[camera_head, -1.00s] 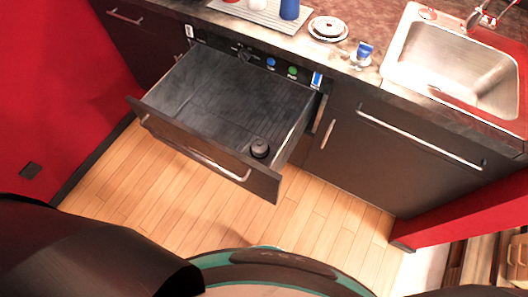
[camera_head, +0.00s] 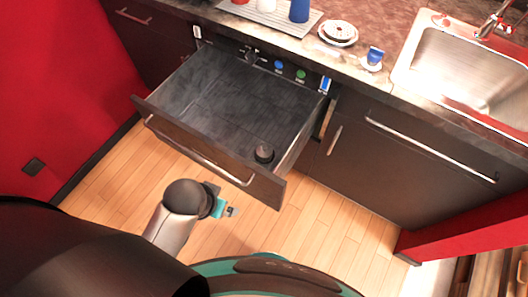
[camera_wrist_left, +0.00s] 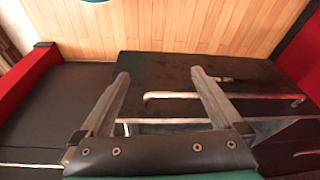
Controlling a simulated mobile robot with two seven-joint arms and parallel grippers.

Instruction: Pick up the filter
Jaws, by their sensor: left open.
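A small dark round piece, likely the filter (camera_head: 264,152), rests on the floor of the open drawer (camera_head: 215,95), in its front right corner. My left gripper (camera_head: 226,208) is outside the drawer, in front of its front panel and to the lower left of the filter. In the left wrist view my left gripper (camera_wrist_left: 160,72) has its two fingers spread with nothing between them. That view shows dark fronts and metal handles, and I cannot make out the filter there. My right gripper is not in view.
The drawer's front panel with its metal handle (camera_head: 222,170) stands between my left gripper and the filter. The counter above holds a rack with cups (camera_head: 262,15), stacked plates (camera_head: 339,32) and a blue-topped item (camera_head: 374,57). A sink (camera_head: 460,65) is at right. The wooden floor is clear.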

